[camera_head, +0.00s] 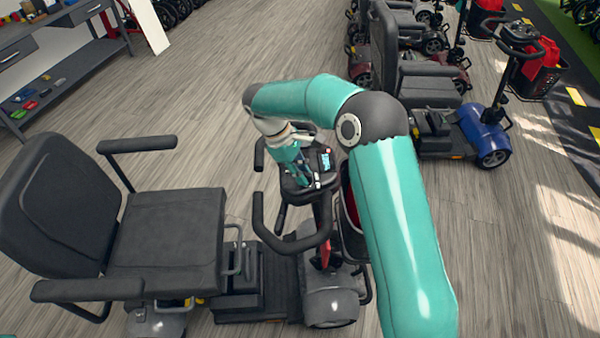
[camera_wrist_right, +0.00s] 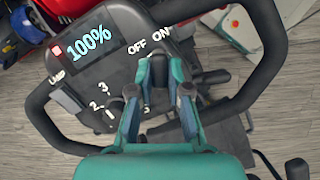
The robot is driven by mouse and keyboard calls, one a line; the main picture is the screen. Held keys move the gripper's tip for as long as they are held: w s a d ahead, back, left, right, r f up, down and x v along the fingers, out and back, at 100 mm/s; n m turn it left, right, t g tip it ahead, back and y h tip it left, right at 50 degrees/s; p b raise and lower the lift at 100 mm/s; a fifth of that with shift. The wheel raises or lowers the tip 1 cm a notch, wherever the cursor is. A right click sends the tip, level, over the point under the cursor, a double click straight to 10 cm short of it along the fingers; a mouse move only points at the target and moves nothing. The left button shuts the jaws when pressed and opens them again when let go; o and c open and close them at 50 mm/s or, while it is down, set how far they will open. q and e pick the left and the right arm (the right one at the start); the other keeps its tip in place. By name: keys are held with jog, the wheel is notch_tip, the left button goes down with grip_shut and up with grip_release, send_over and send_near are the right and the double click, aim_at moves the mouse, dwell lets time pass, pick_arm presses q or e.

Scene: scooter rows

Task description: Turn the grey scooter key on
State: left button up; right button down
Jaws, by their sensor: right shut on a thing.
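The grey scooter (camera_head: 330,303) stands in front of me, with its seat on the left and its dark console (camera_head: 325,180) under my right arm. In the right wrist view the console (camera_wrist_right: 75,72) has a lit display (camera_wrist_right: 90,45) reading 100%, with the labels OFF and ON beside the key. My right gripper (camera_head: 303,180) points down at the console. In the wrist view its fingers (camera_wrist_right: 159,80) are shut on the dark key (camera_wrist_right: 158,68), just below the labels. The fingers partly hide the key and its slot, so its exact angle is unclear. My left gripper is out of view.
The looped handlebar (camera_wrist_right: 270,70) surrounds the console closely on both sides. A blue scooter (camera_head: 478,135) and others stand at the back right. A grey workbench (camera_head: 60,75) is at the far left. The floor between is clear.

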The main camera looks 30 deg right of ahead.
jog(key=shift+d+m, duration=0.1)
jog(key=shift+m, duration=0.5)
jog(key=c, duration=1.1)
grip_release()
jog(key=shift+r, duration=0.15)
jog(key=v, duration=1.1)
jog(key=shift+w+r, duration=0.2)
jog(key=shift+r, duration=0.1)
